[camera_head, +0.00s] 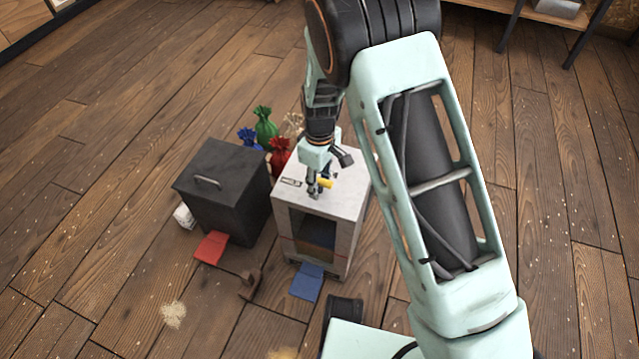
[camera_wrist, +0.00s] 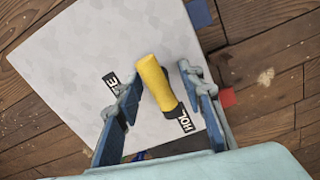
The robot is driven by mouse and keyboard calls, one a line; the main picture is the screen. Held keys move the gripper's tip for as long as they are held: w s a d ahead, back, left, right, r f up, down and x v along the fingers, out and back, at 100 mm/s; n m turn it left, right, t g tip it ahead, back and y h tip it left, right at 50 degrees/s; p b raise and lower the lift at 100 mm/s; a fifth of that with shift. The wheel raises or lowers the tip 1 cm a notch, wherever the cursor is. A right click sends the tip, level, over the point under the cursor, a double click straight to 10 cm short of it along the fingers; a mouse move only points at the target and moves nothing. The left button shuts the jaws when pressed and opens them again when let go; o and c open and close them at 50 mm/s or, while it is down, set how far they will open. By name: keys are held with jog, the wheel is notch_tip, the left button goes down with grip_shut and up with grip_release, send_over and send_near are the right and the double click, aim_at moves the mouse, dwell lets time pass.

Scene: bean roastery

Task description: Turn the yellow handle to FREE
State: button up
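The yellow handle (camera_wrist: 154,80) sits on the light grey top of a box-like cabinet (camera_wrist: 65,60). Its dark end lies beside the HOLD label (camera_wrist: 186,121). The other label (camera_wrist: 111,86), partly covered by a finger and ending in "EE", lies on the left. My gripper (camera_wrist: 159,78) is open, with one finger on each side of the handle. A gap shows on the right; I cannot tell whether the left finger touches it. In the head view, my gripper (camera_head: 313,189) points down at the cabinet top (camera_head: 345,195), beside the handle (camera_head: 326,183).
A dark lidded box (camera_head: 200,185) stands left of the cabinet. Green (camera_head: 265,127), red (camera_head: 280,155) and blue (camera_head: 247,136) bags stand behind. A red flap (camera_head: 211,247), blue flap (camera_head: 306,282) and brown object (camera_head: 250,283) lie in front. The floor further left is clear.

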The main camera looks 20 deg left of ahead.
grip_shut()
dwell(0.5)
jog(key=m+p, duration=0.2)
jog(key=m, duration=0.1)
jog(key=shift+r+m, duration=0.15)
jog(key=shift+m, duration=0.25)
jog(key=m+p, duration=0.2)
jog(key=m, duration=0.3)
jog(key=m+p, duration=0.1)
jog(key=m, duration=0.4)
jog(key=shift+p, duration=0.35)
jog(key=shift+a+m+p, duration=0.1)
jog(key=shift+m+p, duration=0.5)
jog(key=shift+m, duration=1.5)
